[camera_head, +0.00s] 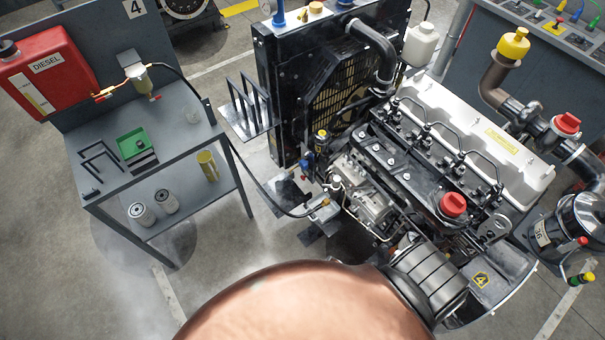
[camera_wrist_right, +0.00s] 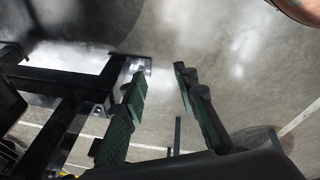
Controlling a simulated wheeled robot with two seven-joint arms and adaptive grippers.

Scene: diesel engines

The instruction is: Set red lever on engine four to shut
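Engine four (camera_head: 400,175) stands right of centre in the head view, with a yellow "4" mark (camera_head: 481,280) on its lower right. A small red part (camera_head: 304,177) shows beside a blue one near the filter at the engine's left side. I cannot tell whether it is the lever or how it is set. A red-tipped valve (camera_head: 155,97) sits under the fuel filter bowl on the bench. My right gripper (camera_wrist_right: 160,78) is open and empty in the right wrist view, with floor between its green-padded fingers. Neither gripper shows in the head view.
A grey bench (camera_head: 190,135) with a red diesel tank (camera_head: 48,72) stands at the left. A black hose (camera_head: 255,190) runs from it toward the engine. Dark frame bars (camera_wrist_right: 65,125) lie left of the right gripper.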

